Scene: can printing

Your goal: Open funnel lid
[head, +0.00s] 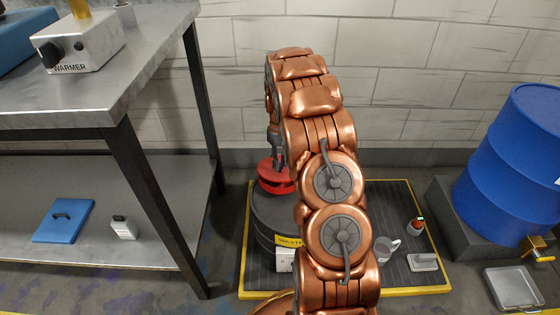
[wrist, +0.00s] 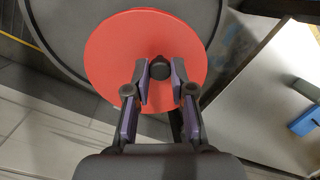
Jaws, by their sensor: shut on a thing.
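The round red funnel lid (head: 268,178) is on top of the dark grey waste drum (head: 268,222) in the head view. In the wrist view the lid (wrist: 112,62) is a flat red disc with a black knob (wrist: 159,69). My gripper (wrist: 160,80) has its two fingers on either side of the knob, shut on it. In the head view my gripper (head: 277,152) reaches down over the lid, and my arm hides its right side. I cannot tell whether the lid rests on the funnel or is slightly raised.
The drum stands on a dark mat with a yellow edge (head: 402,290). A cup (head: 385,248), a small bottle (head: 416,226) and a grey block (head: 423,262) are to the right on it. A metal table (head: 150,50) is left; a blue barrel (head: 515,150) is right.

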